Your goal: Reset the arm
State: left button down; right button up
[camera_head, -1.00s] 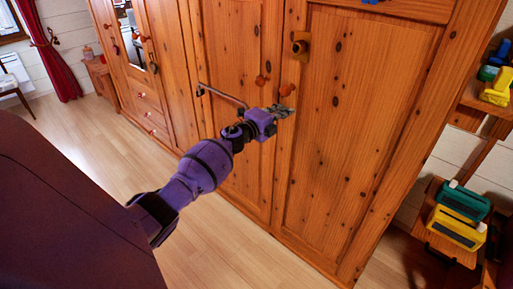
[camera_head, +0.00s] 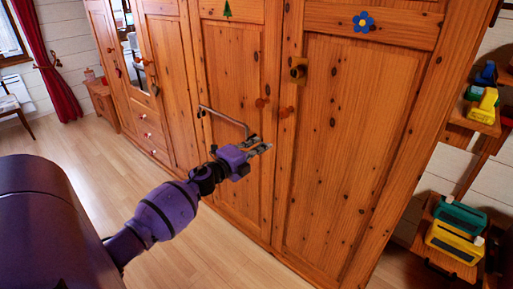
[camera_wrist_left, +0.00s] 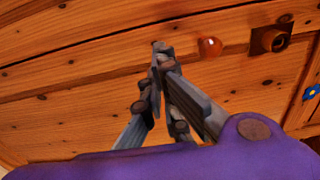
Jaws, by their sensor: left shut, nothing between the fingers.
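My left arm is purple and comes in from the lower left of the head view. Its gripper (camera_head: 262,147) is in front of the wooden wardrobe (camera_head: 335,160), below the round door knobs. In the left wrist view the gripper (camera_wrist_left: 157,50) has its fingertips together with nothing between them. A round wooden knob (camera_wrist_left: 209,47) is just right of the fingertips there. In the head view one knob (camera_head: 262,102) is above the gripper, and a second knob (camera_head: 286,112) is right of it. The gripper appears apart from both. My right gripper is not in view.
A brass-coloured fitting (camera_head: 298,71) is on the right door. Shelves at the right hold a green toy (camera_head: 462,214) and a yellow one (camera_head: 455,243). The wooden floor (camera_head: 75,150) at left is clear.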

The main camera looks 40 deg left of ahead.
pick_arm(q)
jog(key=s+d+f+n+g+y+p, duration=0.1)
jog(key=s+d+f+n+g+p, duration=0.2)
jog(key=s+d+f+n, duration=0.6)
jog(key=s+d+f+n+g+y+p, duration=0.1)
jog(key=s+d+f+n+g+p, duration=0.15)
jog(key=s+d+f, duration=0.75)
jog(key=s+d+n+g+p, duration=0.2)
jog(key=s+d, duration=0.3)
jog(key=s, duration=0.9)
jog(key=s+d+n+g+h+p, duration=0.1)
jog(key=s+d+n+p, duration=0.3)
jog(key=s, duration=1)
jog(key=shift+s+d+r+n+g, duration=0.2)
jog(key=shift+s+d+n+g, duration=0.2)
jog(key=shift+d, duration=0.3)
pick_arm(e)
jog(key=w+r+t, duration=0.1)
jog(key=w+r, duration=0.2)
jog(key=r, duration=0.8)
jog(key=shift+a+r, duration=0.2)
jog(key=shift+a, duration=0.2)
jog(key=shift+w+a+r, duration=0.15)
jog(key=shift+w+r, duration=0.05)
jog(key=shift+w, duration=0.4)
